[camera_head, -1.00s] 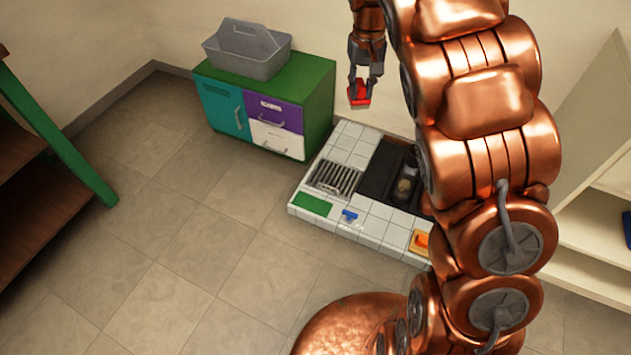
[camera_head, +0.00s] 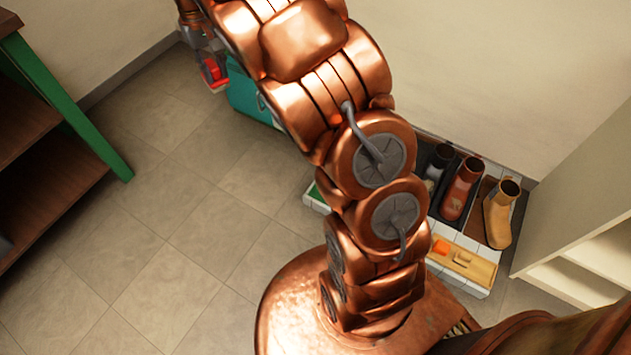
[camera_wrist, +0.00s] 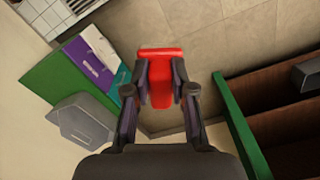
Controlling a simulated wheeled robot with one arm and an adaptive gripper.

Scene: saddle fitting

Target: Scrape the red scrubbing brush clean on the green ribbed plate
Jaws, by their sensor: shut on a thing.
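My gripper (camera_head: 212,62) is at the top left of the head view, raised in front of the teal cabinet. It is shut on the red scrubbing brush (camera_head: 209,73). In the wrist view the red brush (camera_wrist: 160,52) sits between the two dark fingers of my gripper (camera_wrist: 161,85). A green patch, which looks like the green ribbed plate (camera_head: 317,194), shows at the left end of the white tiled platform (camera_head: 322,208). My arm hides most of it, and its ribs cannot be made out. The brush is well apart from it.
A black boot (camera_head: 438,160), a reddish boot (camera_head: 461,188) and a tan boot (camera_head: 501,214) stand at the platform's right. Orange items lie on a yellowish board (camera_head: 462,262). The cabinet (camera_head: 250,105) and grey caddy (camera_wrist: 82,120) are nearby. A brown shelf (camera_head: 45,130) stands left; open floor lies between.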

